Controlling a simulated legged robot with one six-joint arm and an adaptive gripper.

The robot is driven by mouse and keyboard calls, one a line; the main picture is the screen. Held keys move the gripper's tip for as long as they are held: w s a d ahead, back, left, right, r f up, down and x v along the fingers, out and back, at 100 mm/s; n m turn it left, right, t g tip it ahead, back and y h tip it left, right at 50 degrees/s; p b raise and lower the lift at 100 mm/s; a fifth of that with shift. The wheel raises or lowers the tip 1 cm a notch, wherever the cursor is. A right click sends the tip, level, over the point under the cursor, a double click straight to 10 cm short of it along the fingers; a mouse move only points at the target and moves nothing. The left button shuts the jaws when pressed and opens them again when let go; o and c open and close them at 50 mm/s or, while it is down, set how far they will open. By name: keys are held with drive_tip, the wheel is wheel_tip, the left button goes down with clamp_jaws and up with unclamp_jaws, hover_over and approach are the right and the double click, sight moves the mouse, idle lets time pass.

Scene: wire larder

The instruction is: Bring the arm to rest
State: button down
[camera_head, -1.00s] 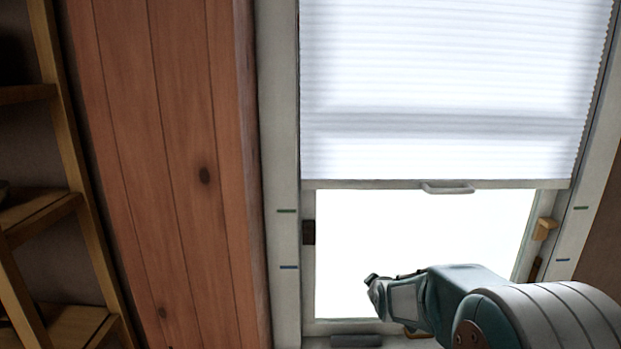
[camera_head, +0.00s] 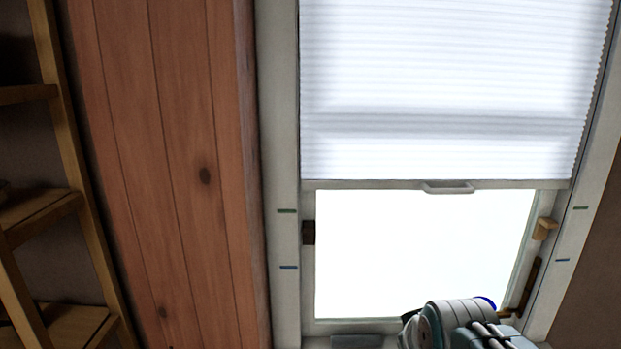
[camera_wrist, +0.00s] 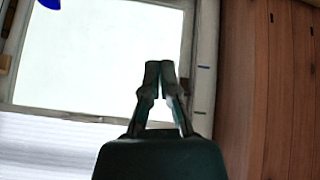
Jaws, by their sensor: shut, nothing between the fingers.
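My gripper (camera_wrist: 160,68) shows in the wrist view with its two fingertips together, shut and empty. In that view it stands in front of the window's lower right part and frame, apart from any handle. In the head view my folded arm shows at the bottom edge, below the bright window pane (camera_head: 420,250); the fingers are not visible there.
A white pleated blind (camera_head: 450,90) with a pull handle (camera_head: 448,187) covers the window's upper part. Wooden catches (camera_head: 544,228) sit on the frame. A plank wall (camera_head: 170,160) stands left, with wooden shelves (camera_head: 40,215) beyond it.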

drive_tip(key=s+m+g, duration=0.1)
drive_tip(key=s+m, duration=0.1)
drive_tip(key=s, duration=1)
drive_tip(key=shift+s+f+m+g, duration=0.2)
drive_tip(key=shift+f+m+g, duration=0.1)
drive_tip(key=shift+f+g, duration=0.15)
